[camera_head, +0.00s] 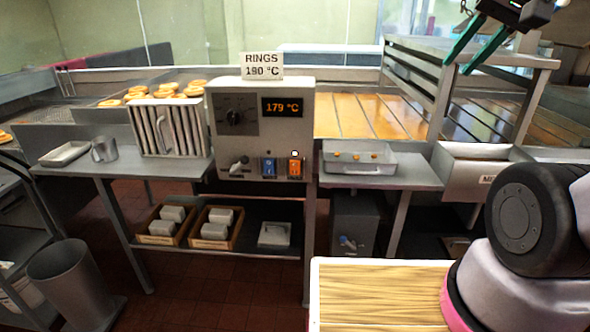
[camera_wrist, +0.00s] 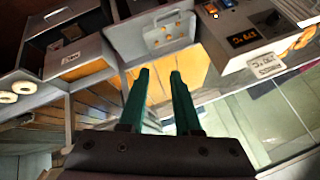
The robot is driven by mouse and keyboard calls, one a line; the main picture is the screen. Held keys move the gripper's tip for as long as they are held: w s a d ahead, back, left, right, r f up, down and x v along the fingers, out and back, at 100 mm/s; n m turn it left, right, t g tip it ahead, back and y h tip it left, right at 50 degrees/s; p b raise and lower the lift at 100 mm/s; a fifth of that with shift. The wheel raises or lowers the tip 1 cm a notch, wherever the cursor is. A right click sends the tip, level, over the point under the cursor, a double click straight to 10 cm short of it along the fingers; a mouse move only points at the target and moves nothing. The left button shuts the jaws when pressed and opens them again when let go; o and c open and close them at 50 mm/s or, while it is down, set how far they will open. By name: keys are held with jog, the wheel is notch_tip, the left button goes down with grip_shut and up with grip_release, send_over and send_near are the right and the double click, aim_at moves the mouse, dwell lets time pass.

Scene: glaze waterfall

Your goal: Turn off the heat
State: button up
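The fryer control box (camera_head: 262,125) stands in the middle of the counter, with a lit display (camera_head: 283,107) reading 179 °C. A black dial (camera_head: 236,116) is at its upper left. Along its bottom are a grey lever (camera_head: 240,164), a blue switch (camera_head: 268,167) and a lit orange switch (camera_head: 295,168). In the wrist view the control box (camera_wrist: 252,38) is at the upper right, seen upside down. My gripper (camera_head: 486,50) is high at the upper right in the head view, far from the box. Its green fingers (camera_wrist: 160,75) are apart with nothing between them.
A sign (camera_head: 262,66) reading RINGS 190 °C stands on the box. A tray with small rings (camera_head: 360,168) sits to its right, a metal rack (camera_head: 166,128) to its left. A wooden board (camera_head: 380,290) is in front. A bin (camera_head: 70,285) stands at lower left.

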jog(key=shift+w+a+f, duration=0.1)
jog(key=shift+w, duration=0.05)
grip_shut()
jog(key=w+a+f+n+g+h, duration=0.2)
jog(key=w+a+f+n+h, duration=0.1)
jog(key=w+a+f+n, duration=0.85)
jog(key=a+f+n, duration=0.5)
jog(key=a, duration=0.3)
jog(key=w+a+f+n+y, duration=0.1)
jog(key=a+f+n, duration=0.4)
jog(key=a, duration=0.5)
notch_tip(320, 180, down, 3)
jog(key=shift+w+a+r+n, duration=0.1)
jog(key=shift+w+a+n, duration=0.1)
jog(key=shift+n, duration=0.15)
